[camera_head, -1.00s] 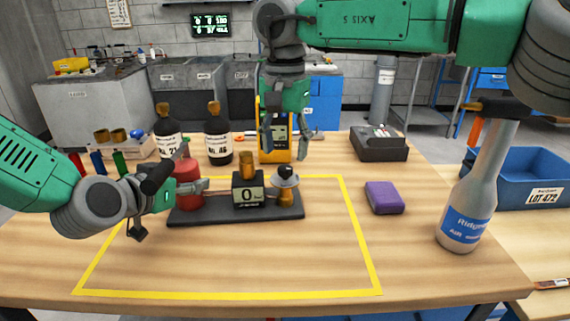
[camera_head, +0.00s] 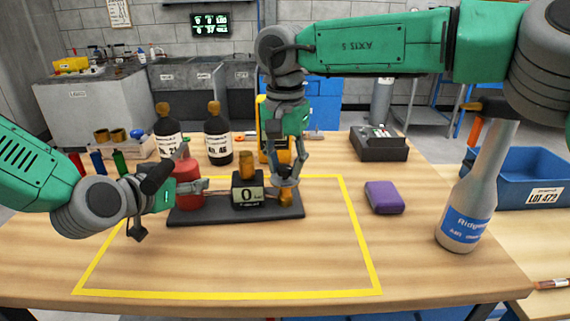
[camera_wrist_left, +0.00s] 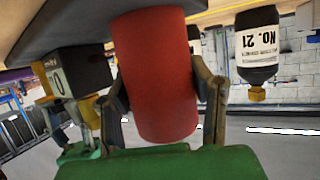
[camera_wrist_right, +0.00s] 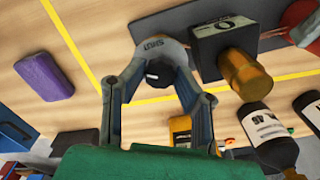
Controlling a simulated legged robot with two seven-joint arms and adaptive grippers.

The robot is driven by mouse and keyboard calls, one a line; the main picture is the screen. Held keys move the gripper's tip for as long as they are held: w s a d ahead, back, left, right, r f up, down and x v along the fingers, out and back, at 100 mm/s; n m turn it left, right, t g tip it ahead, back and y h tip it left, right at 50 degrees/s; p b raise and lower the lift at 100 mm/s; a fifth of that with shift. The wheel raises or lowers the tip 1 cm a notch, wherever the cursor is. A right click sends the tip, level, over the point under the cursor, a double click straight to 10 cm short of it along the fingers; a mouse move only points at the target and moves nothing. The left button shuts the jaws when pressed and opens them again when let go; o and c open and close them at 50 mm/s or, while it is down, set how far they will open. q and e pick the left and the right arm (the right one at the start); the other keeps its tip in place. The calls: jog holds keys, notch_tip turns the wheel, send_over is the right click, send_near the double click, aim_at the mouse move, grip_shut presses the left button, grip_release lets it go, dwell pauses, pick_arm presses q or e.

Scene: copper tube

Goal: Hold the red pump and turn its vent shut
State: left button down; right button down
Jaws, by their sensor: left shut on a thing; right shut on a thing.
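The red pump (camera_head: 187,186) is an upright red cylinder at the left end of a dark base plate (camera_head: 225,215). My left gripper (camera_head: 188,188) is shut on it from the left; the left wrist view shows the red body (camera_wrist_left: 155,75) between both fingers (camera_wrist_left: 165,95). The vent (camera_wrist_right: 160,62), a grey knob with a dark centre and lettering, is at the plate's right end, above a brass fitting (camera_head: 286,197). My right gripper (camera_head: 287,180) points down and is shut on the vent, a finger on either side (camera_wrist_right: 150,80). A display block (camera_head: 248,190) reading 0 stands between them.
Two dark bottles (camera_head: 218,140) and a yellow device (camera_head: 268,145) stand behind the plate. A purple block (camera_head: 384,197) lies to the right, with a grey bottle (camera_head: 475,205) farther right. The front table area inside the yellow tape is clear.

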aim_at(283, 167)
jog(key=shift+m, duration=0.3)
jog(key=shift+r+m, duration=0.1)
jog(key=shift+m, duration=2.4)
jog(key=shift+a, duration=0.1)
jog(key=c, duration=1.2)
grip_release()
jog(key=shift+r, duration=0.1)
notch_tip(283, 167, up, 12)
jog(key=shift+w+f, duration=0.1)
jog(key=shift+f, duration=0.1)
